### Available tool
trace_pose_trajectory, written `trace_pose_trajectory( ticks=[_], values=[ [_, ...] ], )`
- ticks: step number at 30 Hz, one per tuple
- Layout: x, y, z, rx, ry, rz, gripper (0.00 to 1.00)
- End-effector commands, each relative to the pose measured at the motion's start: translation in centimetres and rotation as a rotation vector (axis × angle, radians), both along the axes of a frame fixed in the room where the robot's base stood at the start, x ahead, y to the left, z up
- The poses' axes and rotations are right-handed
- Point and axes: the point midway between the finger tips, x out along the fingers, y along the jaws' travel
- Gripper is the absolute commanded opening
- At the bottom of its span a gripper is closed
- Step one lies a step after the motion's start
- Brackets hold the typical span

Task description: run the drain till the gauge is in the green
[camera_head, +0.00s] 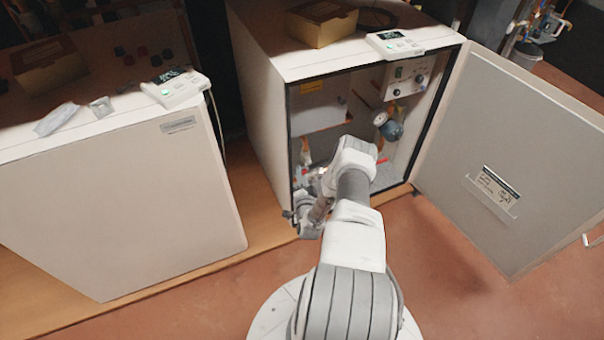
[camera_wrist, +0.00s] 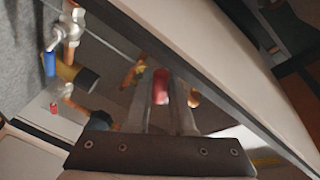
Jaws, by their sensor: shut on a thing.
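The open heat pump cabinet (camera_head: 262,120) stands in the middle of the head view. Inside it, a small round gauge (camera_head: 380,118) sits beside a dark blue-grey round vessel (camera_head: 393,131). Its face is too small to read. In the wrist view my gripper (camera_wrist: 160,100) is shut on a red handle (camera_wrist: 160,86), which shows between the fingertips. Brass-coloured fittings (camera_wrist: 133,72) are close by. In the head view my arm reaches to the cabinet's lower left front and hides much of the lower inside. I cannot see whether water is flowing.
The cabinet door (camera_head: 520,150) is swung open to the right. A second, closed cabinet (camera_head: 120,200) stands on the left. A blue-handled valve (camera_wrist: 50,63) shows in the wrist view. A cardboard box (camera_head: 320,23) and a controller (camera_head: 394,44) are on top. The front floor is clear.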

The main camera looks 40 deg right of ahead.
Motion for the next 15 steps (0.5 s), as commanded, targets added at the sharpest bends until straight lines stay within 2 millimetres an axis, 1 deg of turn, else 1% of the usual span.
trace_pose_trajectory(
  ticks=[4, 15],
  values=[
    [0.1, 0.2, 0.8, 0.110, -0.027, 0.000, 0.00],
    [0.2, 0.6, 1.8, 0.375, -0.091, 0.000, 0.00]
  ],
)
